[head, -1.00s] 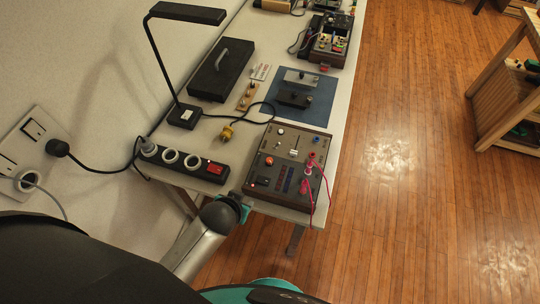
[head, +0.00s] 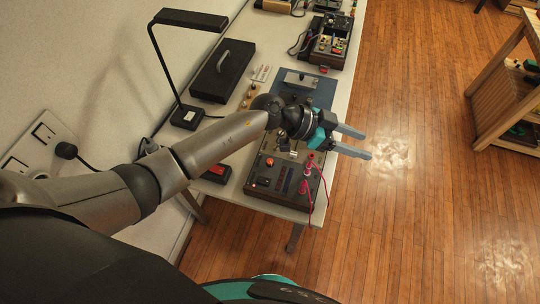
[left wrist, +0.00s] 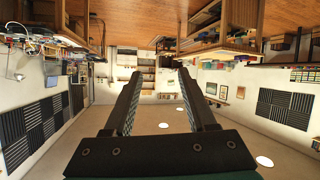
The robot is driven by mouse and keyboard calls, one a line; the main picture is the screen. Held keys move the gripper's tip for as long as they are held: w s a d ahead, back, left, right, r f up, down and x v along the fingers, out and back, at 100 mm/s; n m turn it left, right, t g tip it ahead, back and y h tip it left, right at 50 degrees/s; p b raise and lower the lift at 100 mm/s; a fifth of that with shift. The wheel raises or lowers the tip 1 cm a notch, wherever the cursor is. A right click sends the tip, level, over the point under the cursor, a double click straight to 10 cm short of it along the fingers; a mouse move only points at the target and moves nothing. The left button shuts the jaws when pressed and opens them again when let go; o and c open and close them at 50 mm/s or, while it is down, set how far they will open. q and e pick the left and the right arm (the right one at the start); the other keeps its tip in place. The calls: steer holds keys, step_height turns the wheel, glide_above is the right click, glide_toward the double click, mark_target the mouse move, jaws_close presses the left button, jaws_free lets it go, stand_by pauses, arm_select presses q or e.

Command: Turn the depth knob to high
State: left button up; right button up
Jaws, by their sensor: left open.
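A brown synth case (head: 257,193) with knobs, jacks and a red light stands at the near end of the bench. My left forearm and wrist cover its back part. A small grey box (head: 297,79) with a dark knob lies on the blue mat (head: 325,94) behind my wrist. No label is legible, so I cannot tell which knob is the depth knob. My left gripper (head: 367,145) is open and empty, pointing right past the bench edge above the floor. Its open fingers (left wrist: 160,76) show in the left wrist view with nothing between them. My right gripper is not in view.
Pink cables (head: 328,187) hang from the synth case over the bench edge. A black lamp (head: 190,18) and a black case with a handle (head: 222,70) stand at the left. A device with coloured knobs (head: 330,46) is farther back.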

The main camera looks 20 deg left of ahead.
arm_select(q)
steer(key=a+f+g+y, duration=0.2)
steer(key=a+f+y, duration=0.2)
steer(key=a+y, duration=0.15)
steer(key=n+y, duration=0.4)
steer(key=y, duration=0.4)
glide_above(270, 161)
steer(key=f, duration=0.2)
steer(key=shift+g+h, duration=0.35)
steer(key=shift+g, duration=0.05)
step_height(270, 161, down, 12)
steer(key=b, duration=0.4)
steer(key=shift+f+b, duration=0.1)
steer(key=shift+b, duration=0.3)
steer(key=shift+f+b, duration=0.65)
steer(key=shift+f, duration=0.35)
jaws_close()
